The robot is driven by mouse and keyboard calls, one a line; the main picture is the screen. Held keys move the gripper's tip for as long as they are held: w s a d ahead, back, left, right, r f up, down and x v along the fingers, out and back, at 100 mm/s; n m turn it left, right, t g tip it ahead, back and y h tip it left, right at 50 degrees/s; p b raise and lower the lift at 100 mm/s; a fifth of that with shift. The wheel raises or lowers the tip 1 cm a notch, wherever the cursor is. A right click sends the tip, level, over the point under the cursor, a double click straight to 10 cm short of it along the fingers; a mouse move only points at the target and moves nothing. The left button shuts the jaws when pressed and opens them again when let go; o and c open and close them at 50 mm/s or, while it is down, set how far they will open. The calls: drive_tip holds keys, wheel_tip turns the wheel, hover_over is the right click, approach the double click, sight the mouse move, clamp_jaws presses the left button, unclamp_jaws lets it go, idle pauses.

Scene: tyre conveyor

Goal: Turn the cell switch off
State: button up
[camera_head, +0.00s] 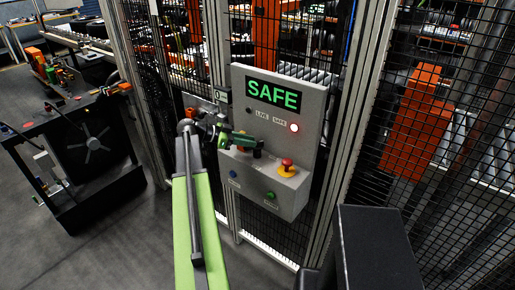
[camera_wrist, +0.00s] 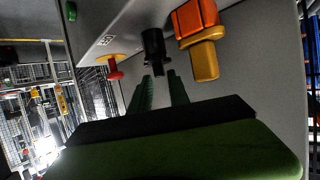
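The cell's grey control panel (camera_head: 318,110) carries a green "SAFE" display (camera_head: 272,95). My gripper (camera_head: 238,139) is at the knob's left in the head view. In the wrist view its two green fingers (camera_wrist: 160,78) stand apart, with the knob's end at the gap between their tips. I cannot tell whether they touch it.
A red emergency button (camera_head: 287,167) on a yellow base sits right of the knob; it also shows in the wrist view (camera_wrist: 114,70). Blue (camera_head: 232,174) and green (camera_head: 270,195) buttons sit below. An orange-and-yellow part (camera_wrist: 200,40) is close beside the knob. Mesh fencing (camera_head: 440,120) stands behind.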

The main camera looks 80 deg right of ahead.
drive_tip(key=b+x, duration=0.1)
drive_tip(key=x, duration=0.3)
drive_tip(key=shift+s, duration=0.1)
clamp_jaws()
drive_tip(key=shift+d, duration=0.1)
